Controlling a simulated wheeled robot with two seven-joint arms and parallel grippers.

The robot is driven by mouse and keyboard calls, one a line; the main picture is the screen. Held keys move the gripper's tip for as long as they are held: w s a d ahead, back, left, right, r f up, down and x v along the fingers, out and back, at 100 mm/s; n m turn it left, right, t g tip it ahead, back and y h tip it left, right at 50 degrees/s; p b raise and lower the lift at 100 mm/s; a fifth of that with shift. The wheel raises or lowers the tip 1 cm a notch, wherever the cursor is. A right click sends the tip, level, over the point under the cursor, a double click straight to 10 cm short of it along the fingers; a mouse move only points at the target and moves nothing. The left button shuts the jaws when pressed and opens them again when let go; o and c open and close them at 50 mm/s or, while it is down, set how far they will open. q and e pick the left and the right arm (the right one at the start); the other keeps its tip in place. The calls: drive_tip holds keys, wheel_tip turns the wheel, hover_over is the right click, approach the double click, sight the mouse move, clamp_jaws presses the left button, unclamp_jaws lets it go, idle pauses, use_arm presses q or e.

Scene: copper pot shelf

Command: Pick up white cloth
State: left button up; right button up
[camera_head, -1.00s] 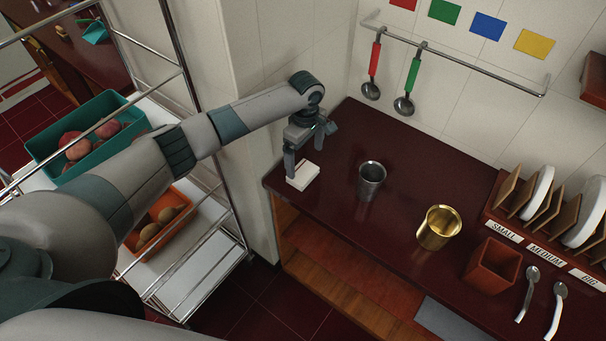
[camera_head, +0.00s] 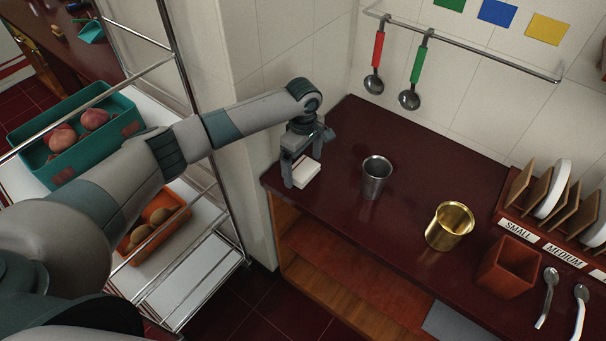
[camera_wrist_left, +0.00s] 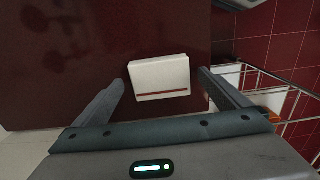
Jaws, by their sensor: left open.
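The white cloth (camera_head: 306,170) is a small folded block with a red stripe on one side. It lies on the dark red counter (camera_head: 338,141) near its left corner. In the left wrist view the cloth (camera_wrist_left: 159,77) sits between and just beyond my two fingertips. My left gripper (camera_head: 303,180) is open, with a finger on each side of the cloth; it also shows in the left wrist view (camera_wrist_left: 160,84). I see gaps between the fingers and the cloth there. My right gripper is not in view.
A steel cup (camera_head: 375,178), a brass pot (camera_head: 449,226) and a brown square container (camera_head: 508,267) stand right of the cloth. Ladles (camera_head: 409,99) hang from a wall rail. A wire shelf with a teal bin (camera_head: 78,158) and an orange bin (camera_head: 152,218) stands at left.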

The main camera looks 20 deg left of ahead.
sight(302, 170)
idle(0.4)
use_arm(q)
drive_tip(key=c, duration=1.1)
drive_tip(key=shift+r, duration=0.15)
drive_tip(key=shift+r+b, duration=0.35)
drive_tip(key=shift+r, duration=0.15)
drive_tip(key=r, duration=0.1)
drive_tip(key=r+b, duration=0.1)
drive_tip(key=r, duration=0.1)
drive_tip(key=shift+s, duration=0.35)
drive_tip(key=shift+s+d+r+b, duration=0.35)
drive_tip(key=shift+s+r, duration=0.8)
drive_tip(key=shift+s, duration=0.65)
drive_tip(key=shift+s+d+r+b, duration=0.2)
drive_tip(key=shift+s+r+b, duration=0.2)
drive_tip(key=shift+s+r, duration=1.1)
drive_tip(key=shift+s+d+r+b, duration=0.35)
drive_tip(key=shift+s+r, duration=0.4)
drive_tip(key=shift+s, duration=1.4)
